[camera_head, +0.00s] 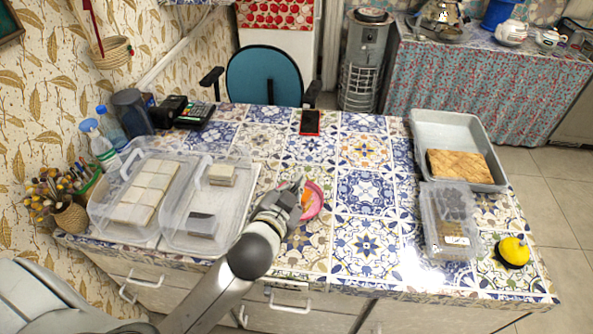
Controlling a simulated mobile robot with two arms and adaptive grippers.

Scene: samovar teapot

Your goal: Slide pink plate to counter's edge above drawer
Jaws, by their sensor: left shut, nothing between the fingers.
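The pink plate (316,205) lies on the patterned tile counter (366,240), left of its middle. My left gripper (298,184) reaches over the plate's left side from the near edge and is shut with nothing in it. It hides the left part of the plate, and I cannot tell whether it touches it. Something orange (306,199) shows on the plate. Below the counter's near edge is a drawer with a white handle (290,304). My right gripper is not in view.
Clear lidded boxes (205,215) stand left of my arm. A phone (310,122) lies behind the plate. At the right are a grey tray (440,128), a clear container (447,220) and a yellow object (513,251). The counter right of the plate is free.

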